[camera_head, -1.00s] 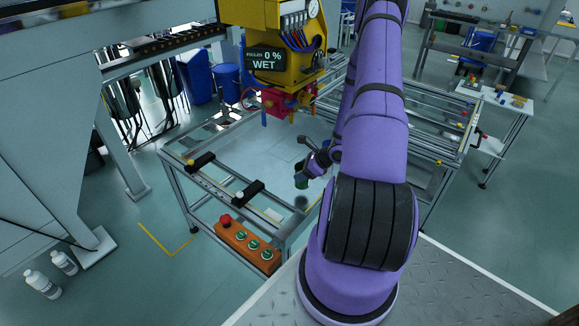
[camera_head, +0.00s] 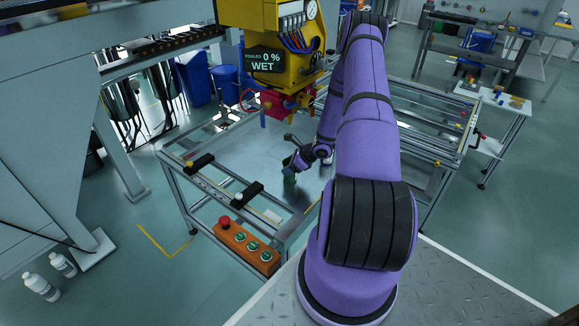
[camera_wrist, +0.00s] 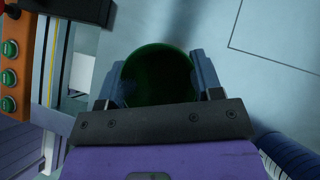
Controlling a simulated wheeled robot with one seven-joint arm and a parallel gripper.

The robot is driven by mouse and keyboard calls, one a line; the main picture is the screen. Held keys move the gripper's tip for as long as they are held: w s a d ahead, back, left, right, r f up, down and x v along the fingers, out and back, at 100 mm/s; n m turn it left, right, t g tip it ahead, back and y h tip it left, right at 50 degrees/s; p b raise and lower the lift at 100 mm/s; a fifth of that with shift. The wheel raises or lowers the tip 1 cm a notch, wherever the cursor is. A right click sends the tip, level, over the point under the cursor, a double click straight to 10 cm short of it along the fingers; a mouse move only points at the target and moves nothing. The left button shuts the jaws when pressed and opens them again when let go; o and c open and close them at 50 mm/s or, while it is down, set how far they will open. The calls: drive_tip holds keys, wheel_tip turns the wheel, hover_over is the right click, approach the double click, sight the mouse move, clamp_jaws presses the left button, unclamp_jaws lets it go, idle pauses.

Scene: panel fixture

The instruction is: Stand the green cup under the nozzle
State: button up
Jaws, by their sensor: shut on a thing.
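The green cup (camera_head: 290,180) is between the fingers of my gripper (camera_head: 289,166), low over the fixture's table top, in front of the nozzle unit. In the wrist view the cup (camera_wrist: 158,76) appears as a dark green round shape between the two grey fingers of my gripper (camera_wrist: 160,85), which are shut on it. I cannot tell whether the cup's base touches the table. The nozzle hangs under the yellow machine head (camera_head: 270,40) with its red block (camera_head: 268,103); it is behind and left of the cup in the head view.
The fixture table (camera_head: 240,150) has a clear pale surface around the cup. An orange button box (camera_head: 246,246) sits at its front left edge. Black clamps (camera_head: 246,194) line the left rail. A screen reads 0 % WET.

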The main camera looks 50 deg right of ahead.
drive_tip(key=o, duration=1)
drive_tip(key=shift+c, duration=0.2)
drive_tip(key=v, duration=0.7)
drive_tip(key=shift+s+r, duration=0.2)
